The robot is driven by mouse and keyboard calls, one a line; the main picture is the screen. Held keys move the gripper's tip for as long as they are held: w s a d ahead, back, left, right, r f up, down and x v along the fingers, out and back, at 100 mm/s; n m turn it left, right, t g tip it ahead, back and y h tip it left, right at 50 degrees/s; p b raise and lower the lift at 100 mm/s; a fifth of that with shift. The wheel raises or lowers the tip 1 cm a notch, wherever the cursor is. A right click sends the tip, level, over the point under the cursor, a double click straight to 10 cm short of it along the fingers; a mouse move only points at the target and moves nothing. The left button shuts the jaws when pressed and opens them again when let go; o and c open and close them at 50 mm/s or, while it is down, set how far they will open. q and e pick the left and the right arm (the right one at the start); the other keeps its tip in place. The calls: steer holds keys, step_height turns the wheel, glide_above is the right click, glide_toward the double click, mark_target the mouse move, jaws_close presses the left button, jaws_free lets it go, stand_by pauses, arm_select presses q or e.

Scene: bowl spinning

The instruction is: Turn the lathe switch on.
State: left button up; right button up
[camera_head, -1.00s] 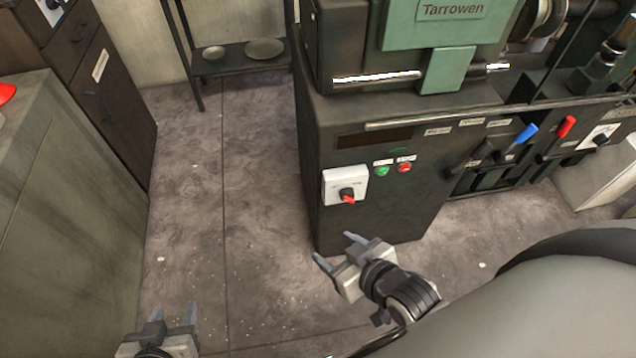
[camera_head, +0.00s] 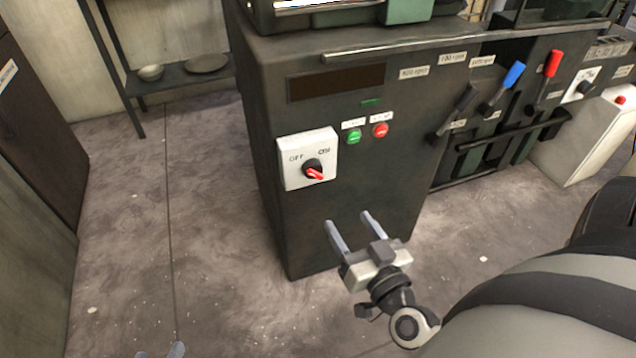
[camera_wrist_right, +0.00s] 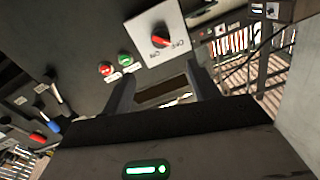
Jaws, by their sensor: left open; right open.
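The lathe switch is a white plate (camera_head: 306,146) marked OFF and ON, with a black and red knob (camera_head: 313,170), on the front of the dark lathe cabinet. The knob's red end points to the lower right in the head view. The plate also shows upside down at the top of the right wrist view (camera_wrist_right: 142,30). My right gripper (camera_head: 348,220) is open and empty, below and to the right of the switch, apart from it. My left gripper (camera_head: 160,352) is open; only its fingertips show at the bottom edge.
A green button (camera_head: 354,136) and a red button (camera_head: 380,130) sit right of the switch. Black, blue (camera_head: 513,74) and red (camera_head: 552,63) levers stand further right. A shelf (camera_head: 180,75) with a bowl and plate is behind. The floor at left is clear.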

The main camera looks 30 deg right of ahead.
mark_target(318, 175)
steer(key=w, duration=0.4)
steer(key=w+d, duration=0.1)
steer(key=w, duration=0.4)
steer(key=w+d+b, duration=0.1)
steer(key=w, duration=0.4)
steer(key=shift+w+d, duration=0.15)
steer(key=shift+w, duration=0.1)
steer(key=c, duration=0.9)
